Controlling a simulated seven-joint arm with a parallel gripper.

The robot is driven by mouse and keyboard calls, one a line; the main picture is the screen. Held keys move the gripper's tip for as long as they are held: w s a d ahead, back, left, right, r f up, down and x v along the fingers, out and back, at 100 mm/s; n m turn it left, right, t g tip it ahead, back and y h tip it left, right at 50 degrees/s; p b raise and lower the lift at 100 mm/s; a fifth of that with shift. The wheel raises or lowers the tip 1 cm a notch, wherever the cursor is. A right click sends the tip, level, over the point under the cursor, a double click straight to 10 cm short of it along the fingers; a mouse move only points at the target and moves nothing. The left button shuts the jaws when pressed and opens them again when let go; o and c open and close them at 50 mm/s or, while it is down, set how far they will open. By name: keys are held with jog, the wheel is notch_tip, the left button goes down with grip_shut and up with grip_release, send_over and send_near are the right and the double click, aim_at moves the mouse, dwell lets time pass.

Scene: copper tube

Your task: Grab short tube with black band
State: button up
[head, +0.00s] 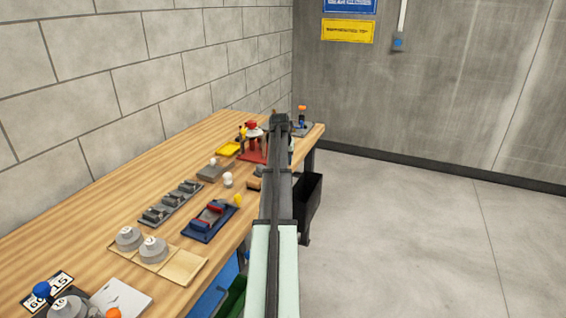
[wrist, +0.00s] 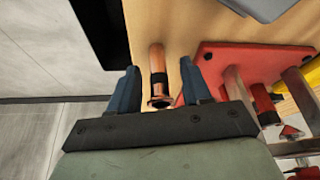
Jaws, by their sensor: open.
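A short copper tube (wrist: 156,58) with a black band (wrist: 158,79) lies near the edge of the wooden bench in the wrist view. Its flared end points toward the gripper body. My gripper (wrist: 159,72) is open, with one dark blue finger on each side of the tube. I see gaps between the tube and both fingers; how far above or level with it they are, I cannot tell. In the head view my gripper (head: 281,119) is over the far end of the bench, and my arm hides the tube.
A red fixture (wrist: 225,62) with copper and metal parts stands close right of the tube. A grey object (wrist: 262,8) is at the top. The wooden bench (head: 100,212) holds several fixtures, a blue tray (head: 210,222) and grey weights (head: 152,249). A black bin (head: 312,200) stands beside the bench.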

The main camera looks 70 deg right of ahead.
grip_shut()
dwell(0.4)
